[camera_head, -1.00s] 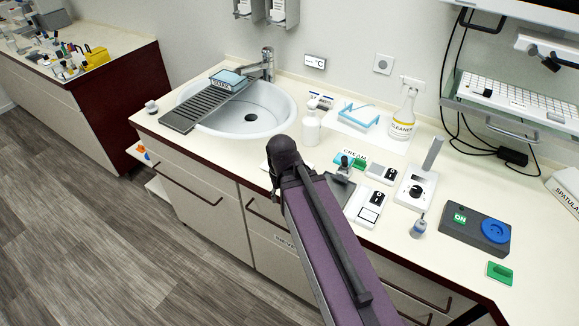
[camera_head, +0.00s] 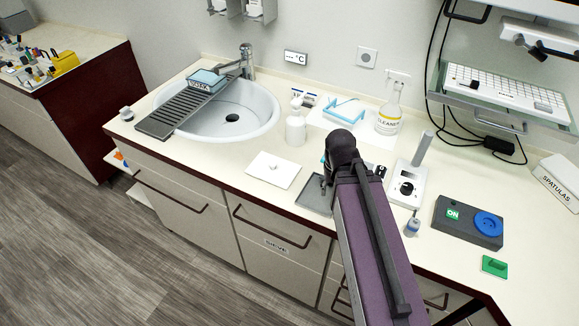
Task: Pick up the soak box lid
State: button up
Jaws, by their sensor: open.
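The soak box (camera_head: 201,85) is a small blue box with a dark-lettered label on its front. It sits on the upper end of the grey ribbed drainer (camera_head: 176,112), at the sink's back left. A flat light-blue top, apparently the soak box lid (camera_head: 207,76), shows on it; I cannot tell how it is seated. My arm reaches over the counter right of the sink, well apart from the box. My gripper cannot be made out; the dark joint and purple link of my arm seem to hide it.
The sink (camera_head: 255,112) and tap (camera_head: 247,62) are beside the box. A soap bottle (camera_head: 296,124), cleaner bottle (camera_head: 389,113) and blue stand (camera_head: 345,110) are between the sink and the wall shelf. A white sheet (camera_head: 273,169) and grey tray (camera_head: 314,195) lie near the front edge.

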aim_at(280, 172)
jog(key=z, duration=0.4)
jog(key=k, duration=1.5)
jog(key=u, duration=0.5)
jog(key=i, duration=1)
jog(key=u, duration=0.05)
